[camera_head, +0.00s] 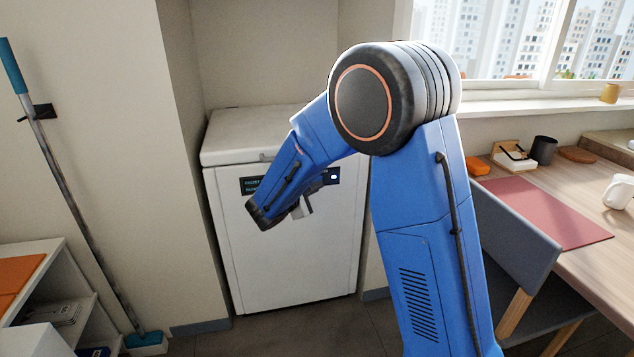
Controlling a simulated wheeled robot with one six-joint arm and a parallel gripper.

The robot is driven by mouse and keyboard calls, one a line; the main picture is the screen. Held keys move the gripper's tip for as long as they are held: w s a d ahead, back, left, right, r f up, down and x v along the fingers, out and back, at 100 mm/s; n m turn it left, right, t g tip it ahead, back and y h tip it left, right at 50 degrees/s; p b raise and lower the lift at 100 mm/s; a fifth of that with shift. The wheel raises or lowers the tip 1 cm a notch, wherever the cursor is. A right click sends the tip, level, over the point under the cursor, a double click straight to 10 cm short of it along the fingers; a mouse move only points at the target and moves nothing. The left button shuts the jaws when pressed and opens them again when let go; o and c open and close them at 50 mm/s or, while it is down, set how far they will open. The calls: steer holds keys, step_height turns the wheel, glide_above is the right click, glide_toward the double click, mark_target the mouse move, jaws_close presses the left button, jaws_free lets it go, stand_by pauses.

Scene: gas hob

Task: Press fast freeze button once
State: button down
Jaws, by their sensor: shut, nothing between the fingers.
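A white chest freezer (290,258) with a closed lid stands in a wall recess at centre left. A dark control panel (250,184) with small light lettering runs across its upper front. A lit bluish display shows at the panel's right end. My blue arm crosses in front and hides the middle of the panel. No single button can be made out at this size. My gripper (304,208), small and grey, shows beside the arm's lower end, in front of the freezer's face just below the panel. It is shut and empty. I cannot tell whether it touches the freezer.
A wooden desk (600,262) with a red mat (540,211) and a white mug (619,191) is at the right, with a grey chair (512,240) before it. A blue-handled mop (75,200) leans at the left near a low shelf (40,265).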

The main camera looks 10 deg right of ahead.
steer(key=shift+s, duration=0.35)
steer(key=s, duration=0.5)
stand_by(0.5)
stand_by(1.8)
